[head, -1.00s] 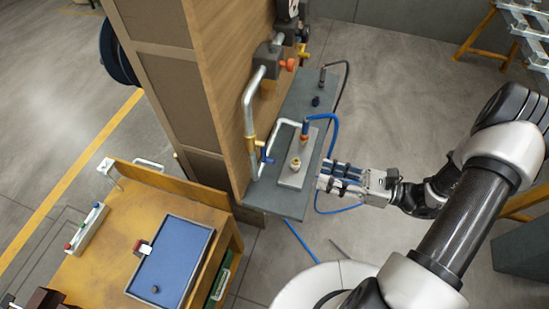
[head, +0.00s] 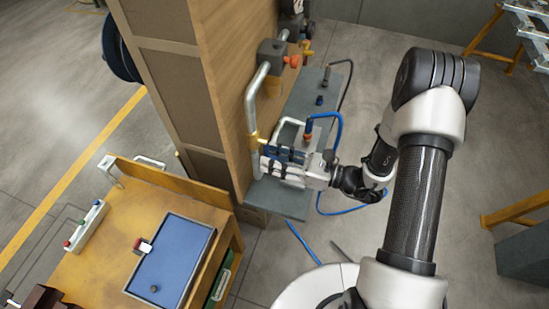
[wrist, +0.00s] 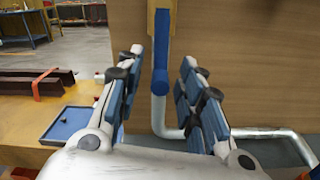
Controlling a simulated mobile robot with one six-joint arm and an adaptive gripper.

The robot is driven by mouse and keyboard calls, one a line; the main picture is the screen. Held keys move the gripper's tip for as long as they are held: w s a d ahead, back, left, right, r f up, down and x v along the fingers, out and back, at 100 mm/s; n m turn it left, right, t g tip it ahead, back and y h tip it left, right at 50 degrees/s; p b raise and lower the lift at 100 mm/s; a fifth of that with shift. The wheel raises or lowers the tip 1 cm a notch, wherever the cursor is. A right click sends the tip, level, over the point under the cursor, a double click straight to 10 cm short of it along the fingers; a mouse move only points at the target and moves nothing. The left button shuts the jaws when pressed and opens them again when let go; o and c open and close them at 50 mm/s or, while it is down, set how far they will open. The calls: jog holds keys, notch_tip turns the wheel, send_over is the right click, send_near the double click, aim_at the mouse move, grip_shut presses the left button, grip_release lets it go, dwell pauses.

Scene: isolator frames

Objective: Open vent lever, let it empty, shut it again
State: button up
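The vent lever (wrist: 161,66) is a blue handle on a brass valve body (head: 253,140) fixed to a grey pipe on the wooden panel. In the wrist view it hangs down between my fingers, with visible gaps on both sides. My gripper (wrist: 162,75) is open, its blue-padded fingers to the left and right of the lever and apart from it. In the head view my gripper (head: 267,162) is at the panel, above the grey shelf, and hides the lever.
The grey shelf (head: 290,204) carries a pipe loop and a blue hose (head: 340,128). An orange-knobbed valve (head: 291,61) sits higher on the pipe. A wooden bench (head: 97,254) with a blue tray (head: 180,238) stands left.

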jog(key=shift+c, duration=0.5)
grip_shut()
